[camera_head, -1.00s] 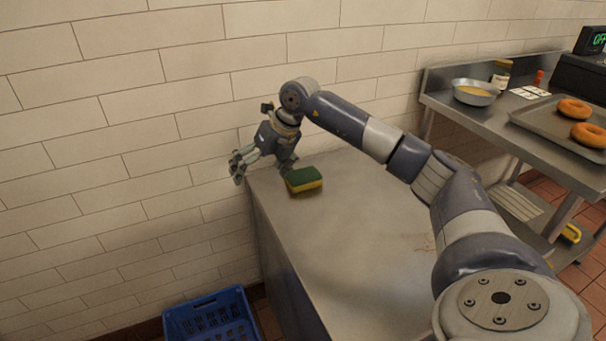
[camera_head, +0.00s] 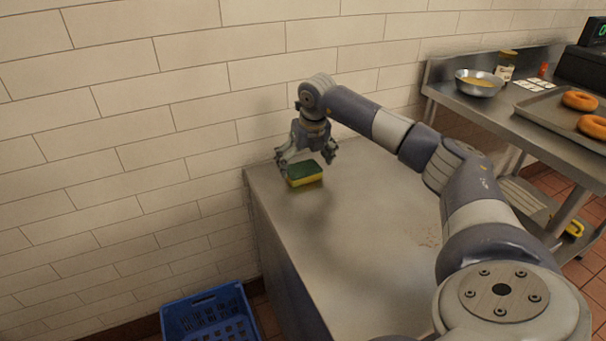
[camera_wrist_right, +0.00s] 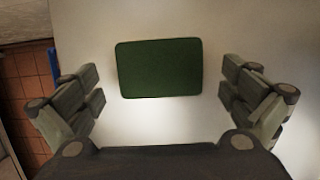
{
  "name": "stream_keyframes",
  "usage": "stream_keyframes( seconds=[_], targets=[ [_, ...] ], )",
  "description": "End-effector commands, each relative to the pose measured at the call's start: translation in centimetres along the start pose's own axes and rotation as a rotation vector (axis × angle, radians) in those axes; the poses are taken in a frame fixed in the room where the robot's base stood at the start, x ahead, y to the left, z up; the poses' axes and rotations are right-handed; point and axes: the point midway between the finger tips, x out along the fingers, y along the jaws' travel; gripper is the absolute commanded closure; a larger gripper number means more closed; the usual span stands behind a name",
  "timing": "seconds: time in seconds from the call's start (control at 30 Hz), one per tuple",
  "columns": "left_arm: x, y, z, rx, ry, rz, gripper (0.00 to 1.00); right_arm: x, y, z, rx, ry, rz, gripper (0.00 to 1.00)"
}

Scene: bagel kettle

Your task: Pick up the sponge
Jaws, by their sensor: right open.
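The sponge (camera_head: 304,174), green on top and yellow below, lies flat on the metal counter (camera_head: 350,240) near its far left corner. My right gripper (camera_head: 306,164) is open just above and behind it, pointing down. In the right wrist view the sponge's green top (camera_wrist_right: 159,69) lies centred between the spread fingers of the right gripper (camera_wrist_right: 163,95), with a gap on both sides. The fingers do not touch it in that view. My left gripper is in neither view.
A tiled wall (camera_head: 180,110) stands close behind the counter. A blue crate (camera_head: 210,315) is on the floor at its left. At the right, a steel table holds a bowl (camera_head: 478,84), a jar (camera_head: 505,68) and a tray (camera_head: 550,112) with bagels (camera_head: 580,101). The counter's middle is clear.

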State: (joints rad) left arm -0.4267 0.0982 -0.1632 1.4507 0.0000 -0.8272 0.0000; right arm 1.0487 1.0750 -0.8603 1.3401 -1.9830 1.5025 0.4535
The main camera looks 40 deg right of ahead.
Motion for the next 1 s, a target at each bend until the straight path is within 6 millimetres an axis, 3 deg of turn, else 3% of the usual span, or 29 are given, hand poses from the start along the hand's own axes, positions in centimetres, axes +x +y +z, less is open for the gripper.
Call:
stream_keyframes(
  seconds=[0.13,0.37,0.67,1.0],
  targets=[
    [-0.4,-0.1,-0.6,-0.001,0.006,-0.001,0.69,1.6,0.0,0.1,0.001,-0.001,0.001,0.0],
    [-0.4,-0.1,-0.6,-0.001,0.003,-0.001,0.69,1.8,0.0,0.1,0.001,-0.001,0.001,0.0],
    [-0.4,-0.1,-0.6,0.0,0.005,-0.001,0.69,1.8,0.0,0.1,0.001,-0.002,0.001,0.29],
    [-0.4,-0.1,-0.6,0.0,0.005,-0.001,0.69,1.8,0.0,0.1,0.001,-0.001,0.001,0.3]
  ],
)
